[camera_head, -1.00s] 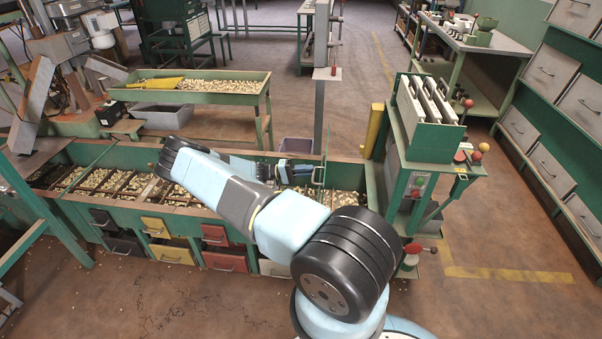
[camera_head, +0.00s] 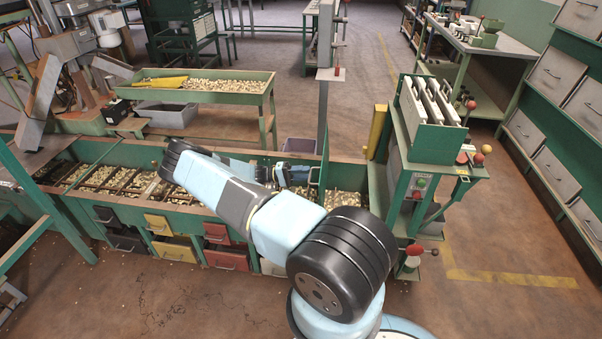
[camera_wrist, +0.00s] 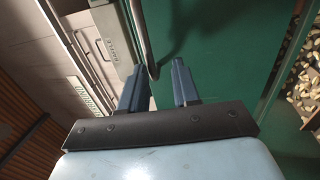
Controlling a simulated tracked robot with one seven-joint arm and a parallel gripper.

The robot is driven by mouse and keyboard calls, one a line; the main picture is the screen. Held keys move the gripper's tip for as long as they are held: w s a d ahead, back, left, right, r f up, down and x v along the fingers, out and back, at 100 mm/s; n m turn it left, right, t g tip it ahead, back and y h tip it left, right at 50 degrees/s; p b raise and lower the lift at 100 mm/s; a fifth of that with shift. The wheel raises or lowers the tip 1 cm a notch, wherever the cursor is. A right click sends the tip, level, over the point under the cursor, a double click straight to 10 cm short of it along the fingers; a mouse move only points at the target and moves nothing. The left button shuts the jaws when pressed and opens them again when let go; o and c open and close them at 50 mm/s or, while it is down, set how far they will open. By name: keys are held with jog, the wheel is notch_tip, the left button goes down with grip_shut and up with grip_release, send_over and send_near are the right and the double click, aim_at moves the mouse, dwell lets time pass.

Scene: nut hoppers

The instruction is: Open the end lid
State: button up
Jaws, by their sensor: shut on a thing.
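The end lid (camera_head: 324,158) is a green panel standing steeply raised at the right part of the long green hopper, seen nearly edge-on in the head view. In the wrist view its green face (camera_wrist: 215,45) fills the middle and right. A curved metal handle (camera_wrist: 146,45) runs across that face and ends between my fingers. My gripper (camera_wrist: 158,68) is closed around the handle, with a visible gap between its fingers. In the head view my gripper (camera_head: 301,175) is small and dark, at the left side of the lid. Its fingertips are hard to make out there.
The green hopper (camera_head: 200,212) holds nuts in several compartments, with coloured drawers in front. Nuts show beside the lid at right in the wrist view (camera_wrist: 304,88). A green machine stand (camera_head: 424,150) is close on the right. The floor (camera_head: 190,300) in front is mostly clear.

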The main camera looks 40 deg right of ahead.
jog(key=shift+o, duration=1.2)
jog(key=shift+r, duration=0.1)
jog(key=shift+w+a, duration=0.1)
jog(key=shift+w, duration=0.05)
jog(key=v, duration=1.3)
jog(key=shift+w+a, duration=0.25)
